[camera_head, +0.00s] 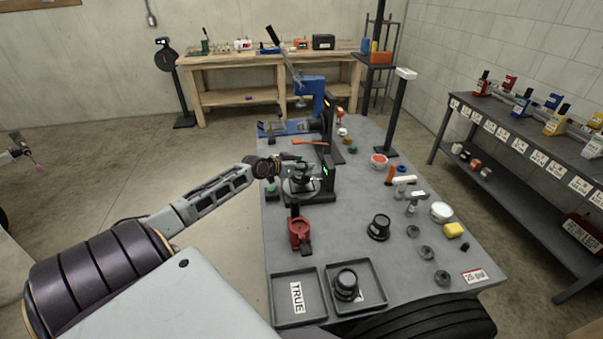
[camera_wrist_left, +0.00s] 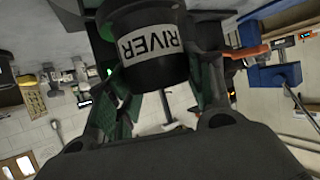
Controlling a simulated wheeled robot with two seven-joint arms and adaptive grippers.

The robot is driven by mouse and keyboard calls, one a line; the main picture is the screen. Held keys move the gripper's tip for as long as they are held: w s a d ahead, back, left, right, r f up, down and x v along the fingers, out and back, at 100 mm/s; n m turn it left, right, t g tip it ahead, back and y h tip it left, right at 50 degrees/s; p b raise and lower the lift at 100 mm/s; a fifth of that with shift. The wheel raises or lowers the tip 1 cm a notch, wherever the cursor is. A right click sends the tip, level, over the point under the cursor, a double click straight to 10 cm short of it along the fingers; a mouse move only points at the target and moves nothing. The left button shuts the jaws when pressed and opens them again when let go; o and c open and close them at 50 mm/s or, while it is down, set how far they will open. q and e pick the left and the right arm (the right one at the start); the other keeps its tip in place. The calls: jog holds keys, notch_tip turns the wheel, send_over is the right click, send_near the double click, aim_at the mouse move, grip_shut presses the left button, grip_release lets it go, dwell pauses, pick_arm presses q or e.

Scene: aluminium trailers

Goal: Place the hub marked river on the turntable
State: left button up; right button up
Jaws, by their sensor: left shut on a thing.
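The hub marked RIVER (camera_wrist_left: 150,45) is a black stepped cylinder with a white label, seen close up in the left wrist view. My left gripper's fingers (camera_wrist_left: 160,95) are on both sides of it. In the head view, my left gripper (camera_head: 283,164) is at the turntable (camera_head: 297,190), a round grey disc beside a dark upright. The dark hub (camera_head: 303,172) shows over the disc. I cannot tell whether it touches the disc. The fingertips are small and partly hidden there. My right gripper is not in view.
Another black hub (camera_head: 378,227) stands on the grey table, and one (camera_head: 346,284) is in the right tray (camera_head: 381,304). The tray marked TRUE (camera_head: 281,308) is otherwise empty. A red fixture (camera_head: 300,234) stands before the turntable. Small parts and rings crowd the table's right side.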

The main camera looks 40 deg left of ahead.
pick_arm(q)
jog(key=shift+f, duration=1.55)
jog(key=o, duration=1.6)
jog(key=shift+f, duration=0.2)
jog(key=shift+r, duration=0.1)
jog(key=shift+s, duration=0.15)
jog(key=shift+s+r, duration=0.25)
jog(key=shift+s, duration=0.3)
jog(key=v, duration=1)
jog(key=shift+s+r, duration=0.2)
